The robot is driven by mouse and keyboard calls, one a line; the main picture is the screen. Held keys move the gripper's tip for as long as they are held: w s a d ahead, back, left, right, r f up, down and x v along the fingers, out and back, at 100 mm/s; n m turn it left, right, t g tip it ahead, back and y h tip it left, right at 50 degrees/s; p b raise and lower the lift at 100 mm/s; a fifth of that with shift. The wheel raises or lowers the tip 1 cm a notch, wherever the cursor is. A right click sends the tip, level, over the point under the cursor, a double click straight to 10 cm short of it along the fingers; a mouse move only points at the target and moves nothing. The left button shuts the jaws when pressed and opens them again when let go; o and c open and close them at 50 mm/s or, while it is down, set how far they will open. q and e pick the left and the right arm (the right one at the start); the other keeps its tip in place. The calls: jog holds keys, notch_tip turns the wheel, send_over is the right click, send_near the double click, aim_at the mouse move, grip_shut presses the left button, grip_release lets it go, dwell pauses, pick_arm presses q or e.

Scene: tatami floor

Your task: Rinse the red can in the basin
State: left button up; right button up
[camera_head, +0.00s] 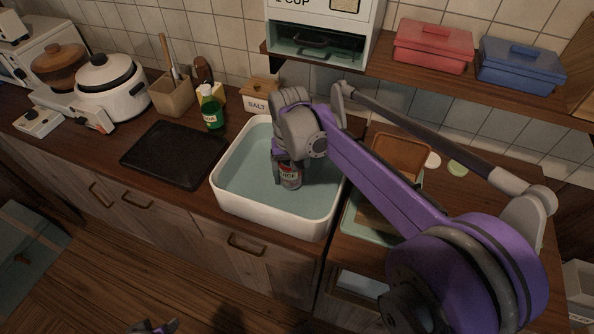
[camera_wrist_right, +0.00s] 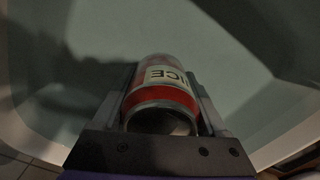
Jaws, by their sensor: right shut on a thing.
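The white basin (camera_head: 262,222) with a pale teal inside is set in the wooden counter. My right gripper (camera_head: 287,180) reaches down into it and is shut on the red can (camera_head: 291,176). The can has a pale label and silver ends. In the right wrist view the can (camera_wrist_right: 163,78) lies between both fingers of my right gripper (camera_wrist_right: 165,82), with the letters "ICE" showing. I cannot tell whether the can touches water or the basin floor. A small purple and dark part of my left gripper (camera_head: 152,327) shows at the bottom edge; its jaws are unclear.
A black board (camera_head: 173,153) lies left of the basin. A green bottle (camera_head: 212,110) and a salt box (camera_head: 259,101) stand behind it. A brown tray (camera_head: 400,152) is on the right, partly behind my right arm. A shelf (camera_head: 420,72) with lidded boxes overhangs the back right.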

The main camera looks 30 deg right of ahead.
jog(key=shift+w+a, duration=0.35)
jog(key=shift+s+d, duration=0.1)
jog(key=shift+d, duration=0.05)
jog(key=shift+s+d, duration=0.75)
jog(key=shift+s, duration=0.15)
jog(key=shift+r+p, duration=3.3)
jog(key=shift+r, duration=0.95)
jog(key=shift+r+p, duration=0.95)
jog(key=shift+r, duration=0.55)
